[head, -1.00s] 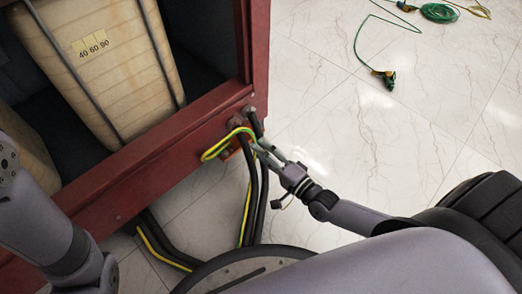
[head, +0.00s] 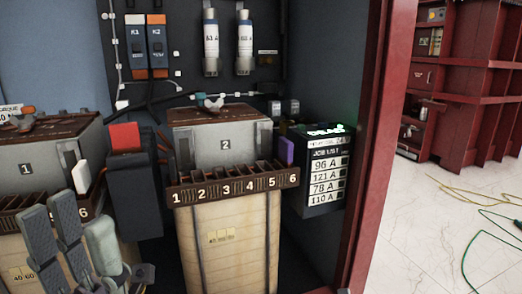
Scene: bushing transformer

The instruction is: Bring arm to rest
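My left gripper (head: 72,228) is at the lower left of the head view. Its grey fingers point up, stand apart and hold nothing. They are in front of the transformer marked 1 (head: 32,165) and hide part of its lower body. My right gripper is out of view.
Inside the red-framed cabinet (head: 368,150) stands the transformer marked 2 (head: 225,145), with a numbered terminal strip (head: 235,186). A dark box with a label list (head: 325,175) is to its right. Outside lie pale floor, a green cable (head: 480,232) and a red cabinet (head: 455,85).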

